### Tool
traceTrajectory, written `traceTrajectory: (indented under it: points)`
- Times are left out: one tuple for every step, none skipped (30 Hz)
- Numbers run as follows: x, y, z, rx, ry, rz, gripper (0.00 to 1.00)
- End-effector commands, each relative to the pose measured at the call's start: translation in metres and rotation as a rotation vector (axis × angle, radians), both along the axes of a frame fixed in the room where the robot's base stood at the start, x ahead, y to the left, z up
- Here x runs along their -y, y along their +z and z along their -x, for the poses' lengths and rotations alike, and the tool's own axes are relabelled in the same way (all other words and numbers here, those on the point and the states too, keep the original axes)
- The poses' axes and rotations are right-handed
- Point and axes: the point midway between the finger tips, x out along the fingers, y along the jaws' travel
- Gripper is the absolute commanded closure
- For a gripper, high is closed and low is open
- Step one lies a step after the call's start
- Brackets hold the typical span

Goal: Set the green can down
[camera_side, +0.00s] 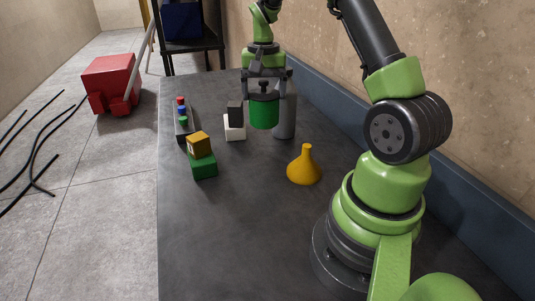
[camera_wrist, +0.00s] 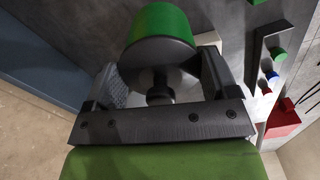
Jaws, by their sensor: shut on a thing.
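The green can (camera_side: 264,112) has a dark top with a small knob and hangs upright in my gripper (camera_side: 265,87) in the side view. It looks to be held above the dark table (camera_side: 240,225). In the wrist view the green can (camera_wrist: 160,28) shows with its dark top and knob (camera_wrist: 159,92) between the two fingers of my gripper (camera_wrist: 160,85). The fingers are shut on it. The gap between the can's underside and the table is hard to judge.
A white block with a dark block (camera_side: 234,120), a green block with a yellow block (camera_side: 203,164), a button panel (camera_side: 184,127) and a yellow funnel (camera_side: 304,168) stand nearby. The front table is clear.

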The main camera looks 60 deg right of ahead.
Motion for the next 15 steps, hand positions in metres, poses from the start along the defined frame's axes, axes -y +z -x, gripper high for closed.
traceTrajectory:
  points:
    - [0.006,-0.001,0.002,0.0,-0.019,0.001,0.91]
    - [0.008,-0.002,0.004,0.0,-0.027,0.0,0.91]
    - [0.01,-0.006,0.004,-0.001,-0.033,0.0,0.91]
    - [0.011,-0.01,0.005,-0.002,-0.036,-0.002,0.91]
    - [0.011,-0.016,0.005,-0.004,-0.037,-0.003,0.91]
    - [0.011,-0.024,0.006,-0.004,-0.037,-0.003,0.91]
    - [0.011,-0.03,0.006,-0.004,-0.038,-0.003,0.91]
    - [0.011,-0.036,0.006,-0.004,-0.037,-0.003,0.91]
    - [0.011,-0.044,0.006,-0.004,-0.036,-0.003,0.91]
    - [0.011,-0.049,0.006,-0.004,-0.036,-0.003,0.91]
    - [0.011,-0.053,0.005,-0.002,-0.036,-0.001,0.91]
    - [0.011,-0.057,0.005,-0.002,-0.037,-0.001,0.91]
    - [0.011,-0.06,0.005,-0.001,-0.036,0.0,0.91]
    - [0.011,-0.062,0.005,0.0,-0.037,0.0,0.91]
    - [0.011,-0.066,0.005,-0.001,-0.036,0.0,0.91]
